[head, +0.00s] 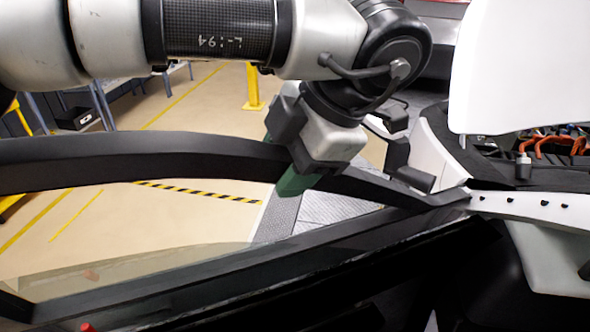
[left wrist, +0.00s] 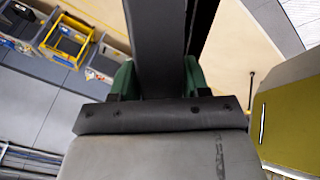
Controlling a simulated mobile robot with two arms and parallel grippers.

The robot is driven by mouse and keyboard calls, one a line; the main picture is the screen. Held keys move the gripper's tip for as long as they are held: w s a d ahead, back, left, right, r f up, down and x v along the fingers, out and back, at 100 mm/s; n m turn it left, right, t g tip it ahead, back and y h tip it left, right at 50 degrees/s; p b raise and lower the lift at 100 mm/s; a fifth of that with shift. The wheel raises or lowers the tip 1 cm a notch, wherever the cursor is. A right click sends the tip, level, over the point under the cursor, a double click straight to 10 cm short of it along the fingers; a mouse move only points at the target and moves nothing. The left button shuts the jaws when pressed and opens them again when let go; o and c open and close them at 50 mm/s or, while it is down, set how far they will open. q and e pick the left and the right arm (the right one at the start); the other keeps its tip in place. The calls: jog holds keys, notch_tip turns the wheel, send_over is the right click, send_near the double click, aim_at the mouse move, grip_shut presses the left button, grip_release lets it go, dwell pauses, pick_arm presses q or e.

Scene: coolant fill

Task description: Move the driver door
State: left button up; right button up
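The driver door shows in the head view as a dark curved window frame (head: 120,160) above a dark lower sill (head: 200,280). The floor shows through its window opening. My left gripper (head: 290,165) reaches in from above, at the right part of the upper frame bar, with one green finger on each side of it. In the left wrist view the dark bar (left wrist: 160,45) runs between the two green fingers (left wrist: 160,80) and fills the gap. The gripper looks shut on it. The fingertips are partly hidden. My right gripper is not in view.
A white raised panel (head: 520,65) stands at the upper right, above an engine bay with orange cables (head: 555,145). A dark mirror (head: 410,170) sits near the frame's right end. Beyond the door are a yellow post (head: 253,88), a hazard-striped line (head: 200,192) and open floor.

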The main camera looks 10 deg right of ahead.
pick_arm(q)
jog(key=shift+o, duration=1.1)
jog(key=shift+w+a, duration=0.15)
jog(key=shift+o, duration=0.5)
jog(key=shift+f, duration=0.15)
jog(key=s+p+v, duration=0.1)
jog(key=p+v, duration=0.6)
jog(key=v, duration=0.5)
jog(key=shift+s+d+f, duration=0.3)
jog(key=shift+s+f, duration=0.05)
jog(key=shift+s, duration=0.05)
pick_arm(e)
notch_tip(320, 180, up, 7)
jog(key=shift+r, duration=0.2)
